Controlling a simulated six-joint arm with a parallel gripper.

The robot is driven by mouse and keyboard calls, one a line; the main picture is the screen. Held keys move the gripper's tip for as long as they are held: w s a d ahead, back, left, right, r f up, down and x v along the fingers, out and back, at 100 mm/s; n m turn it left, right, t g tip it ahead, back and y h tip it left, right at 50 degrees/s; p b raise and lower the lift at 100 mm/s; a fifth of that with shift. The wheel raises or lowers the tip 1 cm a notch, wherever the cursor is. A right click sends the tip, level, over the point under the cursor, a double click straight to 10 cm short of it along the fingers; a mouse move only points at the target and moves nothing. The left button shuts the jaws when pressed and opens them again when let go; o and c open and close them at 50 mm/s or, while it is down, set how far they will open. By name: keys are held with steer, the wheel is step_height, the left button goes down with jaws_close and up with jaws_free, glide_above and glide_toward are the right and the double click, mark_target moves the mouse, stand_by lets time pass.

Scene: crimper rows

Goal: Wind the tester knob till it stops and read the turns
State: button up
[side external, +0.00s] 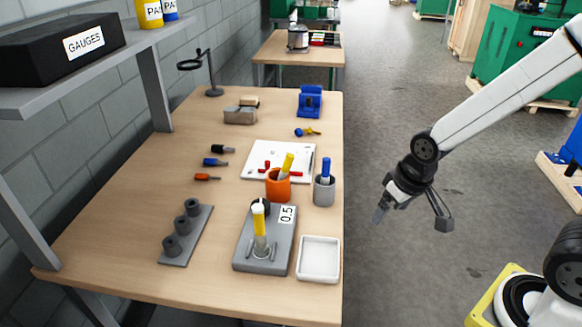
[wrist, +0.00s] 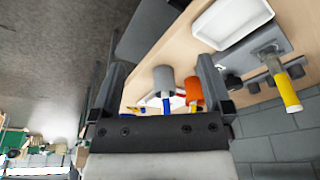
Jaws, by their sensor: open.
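The tester looks to be the grey block (side external: 250,250) with a "0.5" label near the front of the bench. A yellow-topped crimper (side external: 259,225) stands upright in a metal fitting on it. A dark round part (side external: 266,203) shows partly behind the yellow handle; I cannot tell for sure that it is the knob. The wrist view shows the yellow handle (wrist: 286,92) at the right, with the block partly cut off behind the gripper. My gripper (side external: 412,217) is open and empty, off the bench's right edge, well apart from the tester. Its spread fingers also show in the wrist view (wrist: 160,72).
A white tray (side external: 318,260) lies right of the tester. An orange cup (side external: 278,187) and a grey cup (side external: 324,192) holding handles stand behind. A rack with grey posts (side external: 187,240) is at left. A shelf (side external: 90,72) overhangs the left. Open floor lies right of the bench.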

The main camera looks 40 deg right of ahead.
steer(key=w+a+m, duration=0.4)
steer(key=w+m, duration=0.3)
steer(key=w, duration=0.1)
steer(key=w+a+m+g, duration=0.1)
steer(key=w+a+m, duration=0.4)
steer(key=w+m, duration=0.3)
steer(key=w+a+r+m+g, duration=0.1)
steer(key=w+a+m, duration=0.4)
steer(key=w+m, duration=0.3)
steer(key=shift+a, duration=0.1)
steer(key=shift+w+a+f+m+g, duration=0.1)
steer(key=shift+w+a+m+g, duration=0.15)
steer(key=shift+m, duration=0.3)
steer(key=shift+w+a+m+g, duration=0.15)
steer(key=shift+a+m, duration=0.2)
steer(key=shift+m, duration=0.2)
steer(key=shift+n, duration=0.4)
